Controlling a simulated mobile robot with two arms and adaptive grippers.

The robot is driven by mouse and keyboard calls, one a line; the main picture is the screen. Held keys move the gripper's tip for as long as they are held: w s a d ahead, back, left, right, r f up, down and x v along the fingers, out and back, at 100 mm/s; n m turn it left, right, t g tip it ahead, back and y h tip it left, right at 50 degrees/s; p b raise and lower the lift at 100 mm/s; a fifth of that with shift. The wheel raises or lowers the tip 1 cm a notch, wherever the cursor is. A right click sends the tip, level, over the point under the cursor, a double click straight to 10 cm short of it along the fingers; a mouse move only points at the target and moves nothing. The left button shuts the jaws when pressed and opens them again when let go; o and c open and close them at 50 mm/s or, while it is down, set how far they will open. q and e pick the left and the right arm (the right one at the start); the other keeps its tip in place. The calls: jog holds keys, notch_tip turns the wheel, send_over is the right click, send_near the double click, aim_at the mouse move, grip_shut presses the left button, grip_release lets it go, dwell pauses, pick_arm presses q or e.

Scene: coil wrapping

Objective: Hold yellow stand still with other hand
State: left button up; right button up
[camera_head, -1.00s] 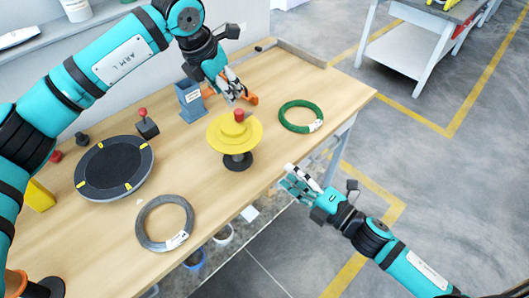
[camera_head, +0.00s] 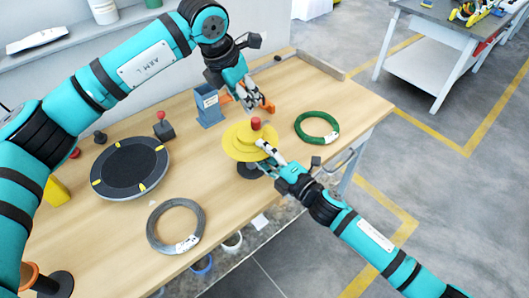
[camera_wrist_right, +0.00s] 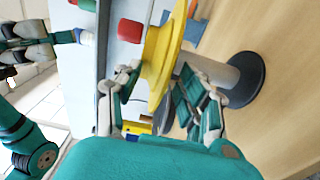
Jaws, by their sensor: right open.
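The yellow stand (camera_head: 240,143) stands upright on the table, with stepped yellow discs, a red knob (camera_head: 255,123) on top and a dark round base. My right gripper (camera_head: 264,157) is at its near right side. In the right wrist view, the open fingers (camera_wrist_right: 160,78) are on either side of the yellow disc (camera_wrist_right: 165,45); contact is unclear. The grey post and black base (camera_wrist_right: 247,80) show beyond the right finger. My left gripper (camera_head: 254,105) is above and behind the stand, close to an orange piece; its finger opening is unclear.
A green coil (camera_head: 317,128) lies right of the stand. A grey coil (camera_head: 175,227) lies at the front. A black round turntable (camera_head: 130,167) with yellow marks is at left. A blue-grey holder (camera_head: 208,107) stands behind the stand. The table's right edge is close to my right arm.

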grip_shut()
dwell(0.3)
grip_release()
jog(key=v, duration=1.2)
jog(key=shift+d, duration=0.1)
